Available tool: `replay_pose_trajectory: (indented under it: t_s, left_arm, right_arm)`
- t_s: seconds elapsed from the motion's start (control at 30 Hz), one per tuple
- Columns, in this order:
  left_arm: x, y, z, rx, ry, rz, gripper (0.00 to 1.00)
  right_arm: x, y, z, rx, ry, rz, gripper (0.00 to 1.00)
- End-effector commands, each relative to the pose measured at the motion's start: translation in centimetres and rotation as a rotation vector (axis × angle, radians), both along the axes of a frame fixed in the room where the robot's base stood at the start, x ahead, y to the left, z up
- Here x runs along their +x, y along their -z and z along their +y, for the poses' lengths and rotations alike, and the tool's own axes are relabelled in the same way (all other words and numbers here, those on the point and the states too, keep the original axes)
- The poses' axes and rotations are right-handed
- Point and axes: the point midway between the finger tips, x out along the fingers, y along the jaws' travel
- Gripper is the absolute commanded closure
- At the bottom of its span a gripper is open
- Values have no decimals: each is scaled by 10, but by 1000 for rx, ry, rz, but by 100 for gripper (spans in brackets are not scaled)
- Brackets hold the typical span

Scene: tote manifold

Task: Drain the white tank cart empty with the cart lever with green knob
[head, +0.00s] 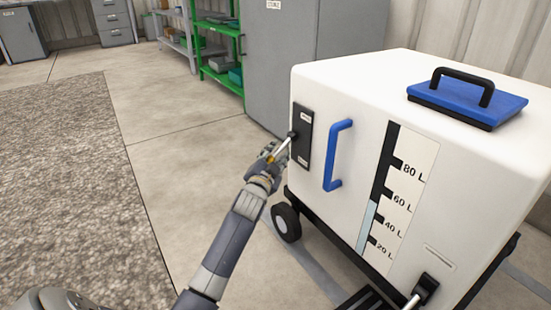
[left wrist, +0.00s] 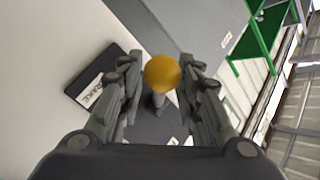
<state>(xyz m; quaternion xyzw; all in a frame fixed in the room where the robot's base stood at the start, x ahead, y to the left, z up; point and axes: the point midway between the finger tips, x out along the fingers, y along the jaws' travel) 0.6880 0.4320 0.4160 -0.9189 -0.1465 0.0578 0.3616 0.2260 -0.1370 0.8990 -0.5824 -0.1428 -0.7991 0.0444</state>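The white tank cart (head: 360,95) stands at the right. Its level gauge (head: 371,215) shows light blue fill between the 40 and 60 L marks. My left gripper (head: 271,157) is at a lever (head: 284,145) on the cart's black side plate (head: 302,130). In the left wrist view, my left gripper (left wrist: 162,72) has its fingers against both sides of a yellow-orange knob (left wrist: 162,73). The plate's label (left wrist: 91,92) seems to read BRAKE. A second lever (head: 424,290) sits low at the cart's front right; its knob is out of frame. No green knob shows. My right gripper is not in view.
A blue handle (head: 338,155) sticks out beside the plate, and a blue lid (head: 467,100) is on top. A grey cabinet (head: 280,60) and green shelf (head: 219,80) stand behind. The floor (head: 180,165) left of the cart is clear.

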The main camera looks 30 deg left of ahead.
Motion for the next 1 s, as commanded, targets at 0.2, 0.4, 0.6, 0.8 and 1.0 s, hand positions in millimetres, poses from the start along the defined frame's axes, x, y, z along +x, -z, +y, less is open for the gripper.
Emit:
replay_pose_trajectory:
  t_s: [0.2, 0.4, 0.6, 0.8, 1.0]
  left_arm:
    - [1, 0, 0, 0, 1, 1, 68]
    - [1, 0, 0, 0, 0, 0, 100]
    - [0, 0, 0, 0, 1, 1, 100]
    - [0, 0, 0, 0, 1, 1, 100]
    - [0, -2, 0, 2, 1, 7, 100]
  right_arm:
    - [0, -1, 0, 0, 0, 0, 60]
    - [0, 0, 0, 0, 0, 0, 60]
    - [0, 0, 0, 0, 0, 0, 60]
    - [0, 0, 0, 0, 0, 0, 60]
    - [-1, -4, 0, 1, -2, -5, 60]
